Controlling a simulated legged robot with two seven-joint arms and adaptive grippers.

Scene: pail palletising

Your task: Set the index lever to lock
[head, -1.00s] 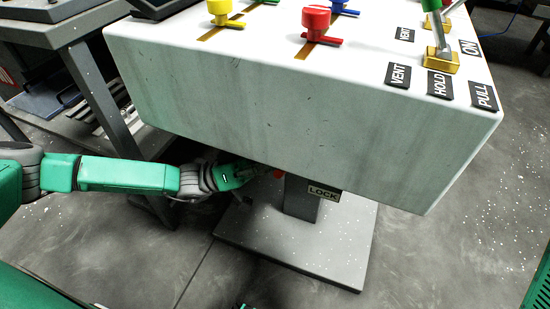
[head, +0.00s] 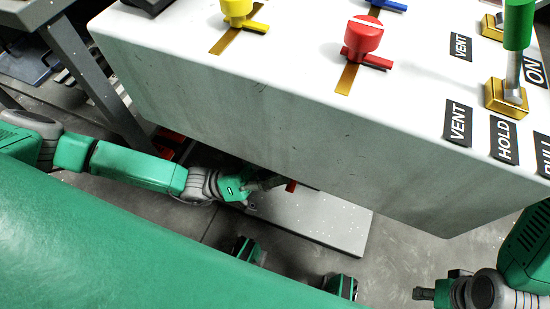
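My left arm reaches in from the left under the front edge of the white console (head: 250,110). My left gripper (head: 268,184) is at a small red part (head: 291,187) below the console, which looks like the index lever's end. The fingers are small and partly hidden, so I cannot tell whether they grip it. The lever's body and the LOCK label are hidden now. My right gripper (head: 426,293) is at the lower right, apart from the console. It is seen side-on, and its opening does not show clearly.
On the console's top are a yellow knob (head: 238,12), a red knob (head: 363,37) and a green-handled lever (head: 516,30) beside VENT, HOLD and ON labels. The grey base plate (head: 320,225) lies on the floor below. A grey bench (head: 75,50) stands at the left.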

